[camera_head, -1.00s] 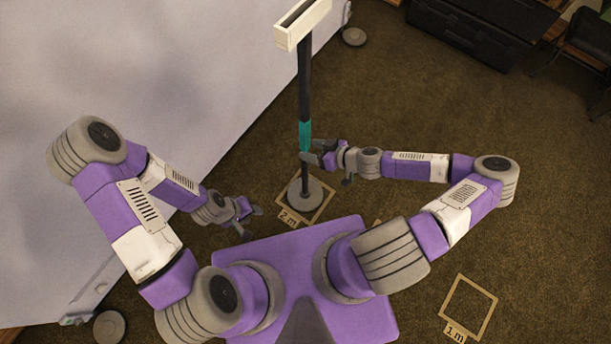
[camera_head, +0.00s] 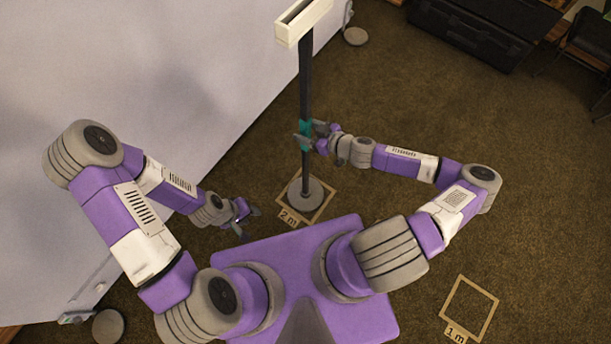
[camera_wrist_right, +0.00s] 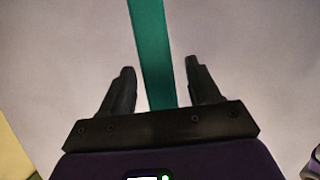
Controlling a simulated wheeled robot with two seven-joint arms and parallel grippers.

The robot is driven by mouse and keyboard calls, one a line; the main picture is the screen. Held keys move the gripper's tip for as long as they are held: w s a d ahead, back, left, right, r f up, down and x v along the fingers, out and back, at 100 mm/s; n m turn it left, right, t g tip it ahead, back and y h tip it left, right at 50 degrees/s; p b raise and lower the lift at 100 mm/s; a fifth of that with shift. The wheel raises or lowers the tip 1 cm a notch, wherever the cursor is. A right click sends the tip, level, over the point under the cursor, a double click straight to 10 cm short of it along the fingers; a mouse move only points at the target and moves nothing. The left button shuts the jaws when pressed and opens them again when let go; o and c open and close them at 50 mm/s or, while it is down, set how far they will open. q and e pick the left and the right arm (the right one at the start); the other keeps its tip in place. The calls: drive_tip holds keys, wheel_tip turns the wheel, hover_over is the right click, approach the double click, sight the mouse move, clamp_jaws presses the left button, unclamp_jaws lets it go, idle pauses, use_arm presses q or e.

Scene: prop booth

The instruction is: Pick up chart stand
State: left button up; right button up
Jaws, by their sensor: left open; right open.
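The chart stand (camera_head: 305,85) is upright, with a dark pole, a pale slotted holder on top, a teal grip band and a round grey base (camera_head: 306,194). The base stands within the floor frame marked 2 m. My right gripper (camera_head: 308,134) is open at the teal band. In the right wrist view the teal band (camera_wrist_right: 152,50) runs between the two open fingers (camera_wrist_right: 160,80), with gaps on both sides. My left gripper (camera_head: 247,220) is open and empty, low and to the left of the base.
A large pale panel (camera_head: 150,70) fills the left side, with grey round feet (camera_head: 108,326) at its edge. A floor frame marked 1 m (camera_head: 486,318) lies at lower right. Dark cases (camera_head: 470,35) stand at the upper right.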

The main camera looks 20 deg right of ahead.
drive_tip(key=shift+x, duration=1.3)
clamp_jaws()
drive_tip(key=shift+r, duration=0.1)
